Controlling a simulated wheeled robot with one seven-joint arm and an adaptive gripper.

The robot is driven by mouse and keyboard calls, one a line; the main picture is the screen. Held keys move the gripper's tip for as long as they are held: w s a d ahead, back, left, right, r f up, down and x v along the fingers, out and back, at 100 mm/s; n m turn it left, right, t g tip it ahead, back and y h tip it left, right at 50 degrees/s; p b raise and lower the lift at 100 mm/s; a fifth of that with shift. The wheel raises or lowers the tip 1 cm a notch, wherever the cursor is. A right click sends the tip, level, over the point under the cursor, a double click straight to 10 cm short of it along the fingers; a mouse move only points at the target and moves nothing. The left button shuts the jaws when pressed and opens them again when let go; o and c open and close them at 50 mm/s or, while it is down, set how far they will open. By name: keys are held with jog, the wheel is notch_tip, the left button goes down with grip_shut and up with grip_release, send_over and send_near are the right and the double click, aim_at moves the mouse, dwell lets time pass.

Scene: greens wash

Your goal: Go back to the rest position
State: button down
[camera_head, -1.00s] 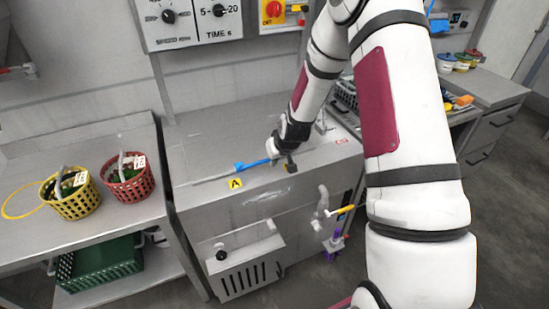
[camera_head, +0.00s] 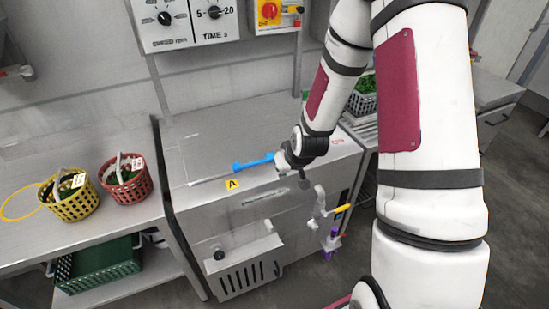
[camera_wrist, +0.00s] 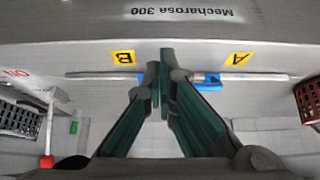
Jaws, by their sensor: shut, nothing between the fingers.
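My gripper (camera_head: 304,182) hangs over the front right part of the grey machine's lid (camera_head: 205,135), at the end of my bent arm. In the wrist view my gripper (camera_wrist: 163,68) has its two green-lined fingers together at the tips, with nothing between them. Beyond the tips lies a grey bar with a blue sleeve (camera_wrist: 208,82), between yellow labels B (camera_wrist: 123,58) and A (camera_wrist: 238,59). In the head view the blue sleeve (camera_head: 252,163) is just left of my gripper. I cannot tell the exact gap between them.
Yellow (camera_head: 70,205) and red (camera_head: 127,187) baskets with greens stand on the left table. A green crate (camera_head: 98,268) is on the shelf below. A crate of greens (camera_head: 362,104) stands behind my arm. A yellow-handled lever (camera_head: 342,208) projects from the machine's front.

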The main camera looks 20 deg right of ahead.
jog(key=shift+s, duration=0.2)
jog(key=s+a+r, duration=0.2)
jog(key=s+r, duration=0.2)
jog(key=r, duration=0.6)
jog(key=s+a+r, duration=0.2)
jog(key=s+r, duration=0.2)
jog(key=r, duration=0.6)
jog(key=s+a+r, duration=0.2)
jog(key=s+r, duration=0.3)
jog(key=s, duration=0.4)
jog(key=s+a+r+g, duration=0.1)
jog(key=s+a+r, duration=0.1)
jog(key=s+r, duration=0.3)
jog(key=s, duration=0.4)
jog(key=shift+s+a, duration=0.15)
